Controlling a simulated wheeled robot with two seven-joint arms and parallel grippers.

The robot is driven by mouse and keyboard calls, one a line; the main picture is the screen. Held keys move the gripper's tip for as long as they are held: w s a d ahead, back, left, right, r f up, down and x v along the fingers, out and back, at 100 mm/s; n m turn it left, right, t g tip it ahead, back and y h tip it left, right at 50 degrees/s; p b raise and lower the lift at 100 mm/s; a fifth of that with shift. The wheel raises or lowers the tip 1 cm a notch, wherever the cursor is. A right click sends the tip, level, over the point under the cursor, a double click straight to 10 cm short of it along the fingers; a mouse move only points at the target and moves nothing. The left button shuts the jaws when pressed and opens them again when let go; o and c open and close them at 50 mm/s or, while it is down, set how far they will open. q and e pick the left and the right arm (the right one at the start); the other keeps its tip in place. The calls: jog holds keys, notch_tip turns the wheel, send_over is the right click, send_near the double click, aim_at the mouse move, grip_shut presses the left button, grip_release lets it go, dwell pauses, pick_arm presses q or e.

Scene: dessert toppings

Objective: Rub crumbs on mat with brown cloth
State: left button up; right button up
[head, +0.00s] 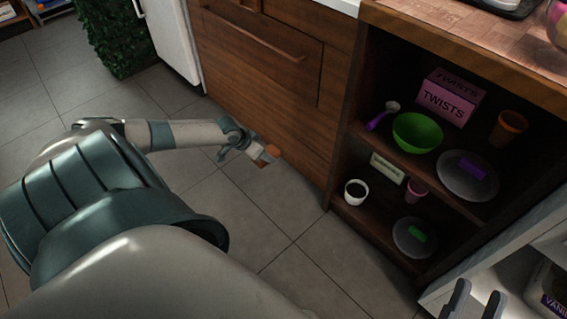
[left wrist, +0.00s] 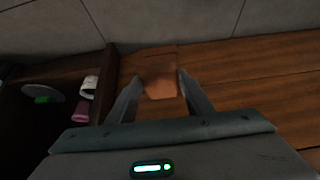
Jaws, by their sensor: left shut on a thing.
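My left gripper (head: 268,156) is at the end of the left arm, low in front of the wooden drawer fronts in the head view. It is shut on the brown cloth (head: 272,149), which shows as a small orange-brown patch at the fingertips. In the left wrist view the cloth (left wrist: 160,82) sits between the two fingers of the left gripper (left wrist: 160,78). My right gripper (head: 477,298) shows at the bottom right of the head view, its two fingers apart with nothing visible between them. I cannot make out crumbs or clearly identify the mat.
An open shelf unit right of the drawers holds a green bowl (head: 417,132), a pink TWISTS box (head: 447,103), an orange-brown cup (head: 509,127), a grey plate (head: 454,187) and a white mug (head: 356,191). The wooden counter (head: 440,35) is above. Tiled floor (head: 290,215) is clear.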

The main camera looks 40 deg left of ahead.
pick_arm(q)
jog(key=w+a+r, duration=0.2)
jog(key=a+r, duration=0.4)
jog(key=r, duration=0.2)
jog(key=w+d+r+n+y, duration=0.1)
jog(key=w+d+r+n, duration=0.15)
jog(key=d+r, duration=0.45)
jog(key=w+d+r+n+y, duration=0.1)
jog(key=w+d+r, duration=0.3)
jog(key=d+r, duration=0.35)
jog(key=s+d+r, duration=0.5)
jog(key=d+r, duration=0.7)
jog(key=d, duration=0.2)
jog(key=d+m+h, duration=0.1)
jog(key=d+m, duration=0.2)
jog(key=d, duration=1.1)
jog(key=shift+s+d+r+h, duration=0.2)
jog(key=shift+s+h, duration=0.1)
jog(key=shift+s, duration=0.05)
